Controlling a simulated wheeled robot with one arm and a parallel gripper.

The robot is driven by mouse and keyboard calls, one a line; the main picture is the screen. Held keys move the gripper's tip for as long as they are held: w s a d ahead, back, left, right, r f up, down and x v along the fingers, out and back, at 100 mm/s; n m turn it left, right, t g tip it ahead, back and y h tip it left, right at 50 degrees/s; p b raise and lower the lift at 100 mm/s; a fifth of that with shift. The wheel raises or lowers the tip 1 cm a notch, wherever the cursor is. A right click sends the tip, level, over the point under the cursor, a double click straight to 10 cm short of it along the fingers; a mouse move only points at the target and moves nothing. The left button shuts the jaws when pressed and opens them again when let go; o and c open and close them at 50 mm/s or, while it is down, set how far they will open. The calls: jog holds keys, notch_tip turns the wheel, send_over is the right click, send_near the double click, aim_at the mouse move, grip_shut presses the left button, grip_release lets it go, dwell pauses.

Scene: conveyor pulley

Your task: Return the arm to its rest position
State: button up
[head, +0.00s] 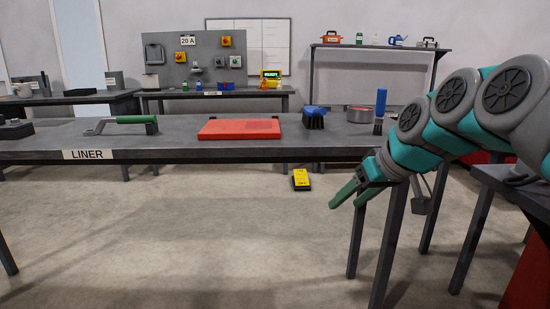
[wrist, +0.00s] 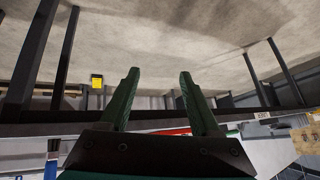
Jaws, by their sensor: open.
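My gripper (head: 357,193) is at the end of my grey and teal arm, which reaches in from the right in the head view. Its two green fingers are apart with nothing between them, below and in front of the table's front edge. In the wrist view, my gripper (wrist: 157,88) shows both fingers spread and empty against the concrete floor. The arm is bent, with the fingers pointing down and to the left.
A yellow and black object (head: 301,179) lies on the floor. A side table (head: 510,180) stands close at right. The front floor is clear.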

jog(key=s+f+m+g+h, duration=0.1)
jog(key=s+f+g, duration=0.3)
jog(key=s+f, duration=0.7)
jog(key=s+f+m+g+h, duration=0.2)
jog(key=s+f, duration=0.9)
jog(key=s, duration=0.8)
jog(key=shift+s+a+m+g+h+p, duration=0.15)
jog(key=shift+m+g+h+p, duration=0.3)
jog(key=shift+g, duration=0.45)
